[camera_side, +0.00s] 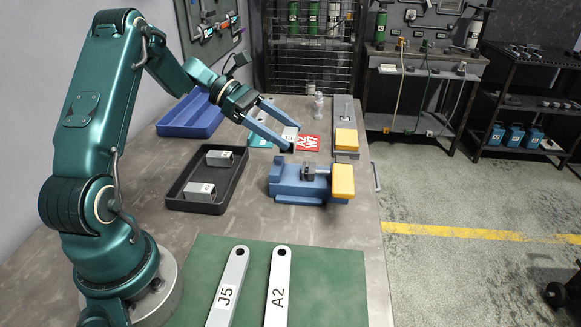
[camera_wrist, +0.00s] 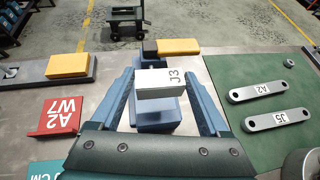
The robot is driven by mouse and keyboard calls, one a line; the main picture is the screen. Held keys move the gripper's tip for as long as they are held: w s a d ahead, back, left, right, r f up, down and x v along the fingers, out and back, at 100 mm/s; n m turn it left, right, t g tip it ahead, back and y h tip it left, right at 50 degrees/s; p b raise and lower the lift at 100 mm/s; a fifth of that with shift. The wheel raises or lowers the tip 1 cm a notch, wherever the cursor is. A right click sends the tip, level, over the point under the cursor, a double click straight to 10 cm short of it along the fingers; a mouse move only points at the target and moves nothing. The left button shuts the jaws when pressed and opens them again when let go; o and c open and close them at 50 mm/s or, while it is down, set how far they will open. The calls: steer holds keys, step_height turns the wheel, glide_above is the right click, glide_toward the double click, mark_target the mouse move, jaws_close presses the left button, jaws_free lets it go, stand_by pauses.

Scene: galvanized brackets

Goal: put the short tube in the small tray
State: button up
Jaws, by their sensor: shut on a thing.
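My gripper (camera_side: 291,136) is shut on a short grey tube (camera_side: 289,131), above the table behind the blue vise. In the wrist view the tube (camera_wrist: 154,83) lies crosswise between the fingertips, with J3 on its pale face. A black tray (camera_side: 222,198) stands on the table left of the vise, below and left of my gripper in the side view. Two short grey tubes (camera_side: 219,158) (camera_side: 200,191) lie in it, apart from each other. A larger blue tray (camera_side: 191,128) stands behind it. I see no tubes in the blue tray.
The blue vise (camera_side: 293,187) with a yellow block (camera_side: 342,180) stands close to my gripper. A red piece marked A2 W7 (camera_wrist: 58,116) and a teal piece (camera_wrist: 45,172) lie nearby. Two flat links (camera_side: 228,290) (camera_side: 279,285) lie on the green mat (camera_side: 330,285).

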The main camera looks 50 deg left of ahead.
mark_target(283, 172)
step_height(283, 172, down, 2)
steer(key=shift+f, duration=0.1)
step_height(283, 172, down, 4)
steer(key=shift+f, duration=0.25)
steer(key=c, duration=0.3)
steer(key=o, duration=1.5)
steer(key=shift+o, duration=0.2)
